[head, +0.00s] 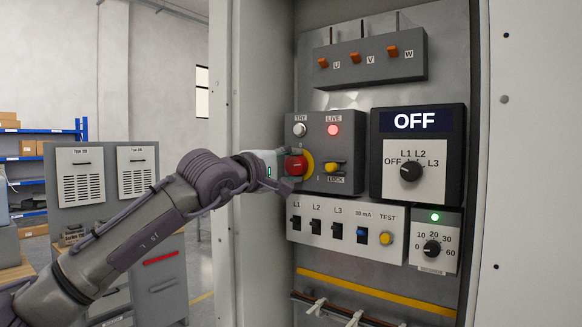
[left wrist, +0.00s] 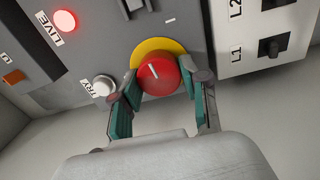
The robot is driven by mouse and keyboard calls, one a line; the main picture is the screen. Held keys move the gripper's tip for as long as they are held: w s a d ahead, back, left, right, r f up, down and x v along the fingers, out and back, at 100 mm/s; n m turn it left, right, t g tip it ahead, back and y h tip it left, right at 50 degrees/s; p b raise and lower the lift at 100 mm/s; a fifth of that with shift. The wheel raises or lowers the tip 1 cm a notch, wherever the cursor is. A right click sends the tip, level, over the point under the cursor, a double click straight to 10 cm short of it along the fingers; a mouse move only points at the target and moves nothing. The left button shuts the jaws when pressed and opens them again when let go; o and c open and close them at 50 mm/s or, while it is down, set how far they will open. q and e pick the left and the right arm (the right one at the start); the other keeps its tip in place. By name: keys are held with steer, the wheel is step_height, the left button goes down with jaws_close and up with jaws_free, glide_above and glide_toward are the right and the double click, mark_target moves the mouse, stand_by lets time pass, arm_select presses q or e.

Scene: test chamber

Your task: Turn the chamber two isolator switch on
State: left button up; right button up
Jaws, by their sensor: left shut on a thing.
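The isolator switch, a red round knob (head: 295,166) on a yellow round plate, sits at the left of a grey box in the cabinet. My left gripper (head: 287,171) comes in from the left and is shut on the knob. In the left wrist view, the fingers (left wrist: 160,95) flank the red knob (left wrist: 158,75) on both sides. Its white line points up and slightly left there, toward the panel's LIVE side. An "I" mark shows on the panel beyond the yellow plate. No chamber number is readable. My right gripper is not in view.
A red LIVE lamp (head: 333,130) is lit beside a white TRY button (head: 299,130). A yellow LOCK tab (head: 333,167) is close right of the knob. A display (head: 414,121) reads OFF. Breakers (head: 338,231) sit just below; the cabinet's left wall (head: 250,80) is near my arm.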

arm_select(q)
steer(key=shift+m, duration=0.6)
steer(key=shift+f, duration=0.1)
steer(key=o, duration=1.1)
steer(key=shift+o, duration=0.2)
steer(key=v, duration=1.2)
steer(key=s+a+r+p, duration=0.1)
steer(key=s+a+r, duration=0.8)
steer(key=s, duration=0.4)
steer(key=shift+a+r+p, duration=0.25)
steer(key=shift+a+p, duration=0.05)
steer(key=shift+a, duration=0.05)
